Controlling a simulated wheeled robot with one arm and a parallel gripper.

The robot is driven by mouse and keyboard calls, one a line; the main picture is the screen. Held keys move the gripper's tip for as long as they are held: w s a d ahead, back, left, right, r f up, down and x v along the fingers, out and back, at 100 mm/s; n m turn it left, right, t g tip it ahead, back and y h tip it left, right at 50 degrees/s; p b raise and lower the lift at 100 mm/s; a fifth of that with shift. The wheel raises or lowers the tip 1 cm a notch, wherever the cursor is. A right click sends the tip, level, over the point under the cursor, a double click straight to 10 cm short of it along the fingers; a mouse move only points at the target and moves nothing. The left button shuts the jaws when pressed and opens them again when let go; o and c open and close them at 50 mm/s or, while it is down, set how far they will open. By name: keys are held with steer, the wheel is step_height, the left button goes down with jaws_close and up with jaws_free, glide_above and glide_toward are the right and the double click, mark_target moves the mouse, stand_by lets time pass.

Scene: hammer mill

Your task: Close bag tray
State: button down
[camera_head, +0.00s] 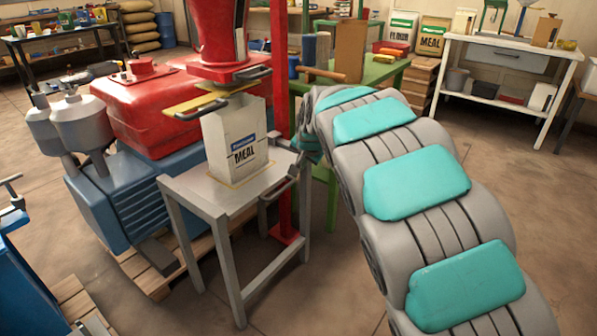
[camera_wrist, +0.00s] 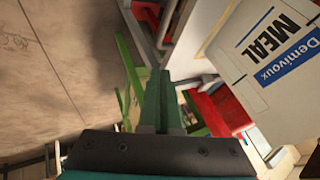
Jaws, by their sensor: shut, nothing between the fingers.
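The grey metal bag tray (camera_head: 198,192) is a flat plate on a legged stand below the red mill's spout. A bar handle (camera_head: 280,187) runs along its right edge. A white paper bag marked MEAL (camera_head: 236,145) stands upright and open-topped on the tray. The bag also shows large and tilted at the upper right of the wrist view (camera_wrist: 275,50). My gripper (camera_head: 309,148) is just beyond the tray's right end, partly hidden by my arm. In the wrist view, its green fingers (camera_wrist: 163,82) are together and hold nothing. Contact with the tray or handle cannot be told.
A red post (camera_head: 284,100) rises behind the tray. A yellow slide plate (camera_head: 196,106) with a dark handle is under the spout, above the bag. A green table (camera_head: 375,75) is behind my gripper. Open floor (camera_head: 530,200) lies to the right.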

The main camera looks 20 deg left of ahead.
steer(key=w+d+f+m+t+y+b, duration=0.1)
steer(key=w+d+f+m+t+b, duration=0.3)
steer(key=d+f+m+t, duration=0.45)
steer(key=s+a+m+t+y+b, duration=0.2)
steer(key=s+a, duration=0.1)
steer(key=s, duration=0.3)
steer(key=s+a+p+x, duration=0.1)
steer(key=a+x, duration=0.1)
steer(key=x, duration=1)
steer(key=shift+w+a+f, duration=0.15)
steer(key=shift+w+a, duration=0.05)
steer(key=shift+a, duration=0.1)
steer(key=shift+a, duration=0.1)
